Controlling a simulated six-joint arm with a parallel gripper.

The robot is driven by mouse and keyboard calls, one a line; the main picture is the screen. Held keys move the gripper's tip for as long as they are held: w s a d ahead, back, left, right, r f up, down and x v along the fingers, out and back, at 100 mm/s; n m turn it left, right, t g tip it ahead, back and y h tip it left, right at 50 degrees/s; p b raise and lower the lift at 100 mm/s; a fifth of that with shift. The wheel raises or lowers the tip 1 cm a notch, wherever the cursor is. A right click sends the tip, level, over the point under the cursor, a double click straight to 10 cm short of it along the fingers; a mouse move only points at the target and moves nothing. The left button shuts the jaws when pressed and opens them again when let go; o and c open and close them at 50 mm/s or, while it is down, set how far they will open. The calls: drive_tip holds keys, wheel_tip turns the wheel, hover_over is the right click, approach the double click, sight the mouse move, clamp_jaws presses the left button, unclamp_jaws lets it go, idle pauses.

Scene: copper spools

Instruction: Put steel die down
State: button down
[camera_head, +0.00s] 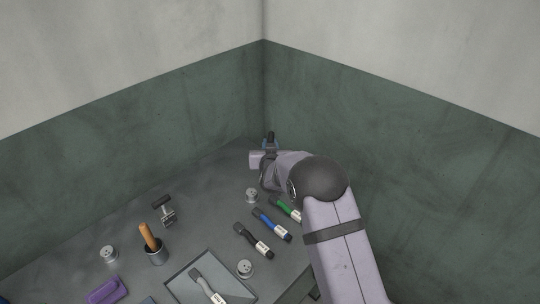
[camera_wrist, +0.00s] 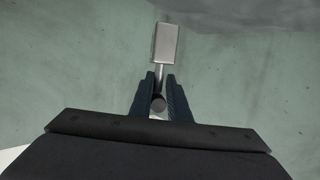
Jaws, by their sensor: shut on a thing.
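My gripper (camera_head: 270,146) is at the far corner of the table, near where the two walls meet. In the wrist view, the blue fingers of my gripper (camera_wrist: 160,84) are shut on the steel die (camera_wrist: 166,43), a grey metal block on a thin round stem. The stem sits between the fingers and the block sticks out beyond the tips. In the head view only a small dark piece of the held die (camera_head: 270,135) shows above the fingers. The head view does not show clearly how high it is held.
On the table are green (camera_head: 286,209), blue (camera_head: 271,224) and black (camera_head: 254,240) labelled tools, a grey tool (camera_head: 208,287) in a shallow tray (camera_head: 178,285), metal spools (camera_head: 251,195), a cup with a wooden handle (camera_head: 156,256), a dark-topped stand (camera_head: 166,211) and a purple item (camera_head: 106,291).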

sight(270, 137)
drive_tip(key=shift+r, duration=1.5)
drive_tip(key=shift+a+f+b, duration=0.2)
drive_tip(key=shift+a+b, duration=0.1)
drive_tip(key=shift+a, duration=0.1)
drive_tip(key=s+a+r+n+g+y+b, duration=0.1)
drive_tip(key=s+a+r+n+y+b, duration=0.25)
drive_tip(key=a, duration=0.75)
drive_tip(key=s+a+n+y+b, duration=0.1)
drive_tip(key=s+a+y+b, duration=0.2)
drive_tip(key=s+a+b, duration=0.5)
drive_tip(key=shift+n+y, duration=0.35)
drive_tip(key=shift+n, duration=0.2)
drive_tip(key=shift+w+a+f+p, duration=0.2)
drive_tip(key=shift+a+f+p, duration=0.4)
drive_tip(key=shift+f, duration=1.55)
drive_tip(key=shift+w+a+f+p, duration=0.15)
drive_tip(key=shift+a+f+p, duration=0.4)
drive_tip(key=shift+f, duration=1.65)
drive_tip(key=shift+w+a+f+p, duration=0.2)
drive_tip(key=shift+a+f+p, duration=0.4)
drive_tip(key=shift+f, duration=1.55)
drive_tip(key=shift+a, duration=0.15)
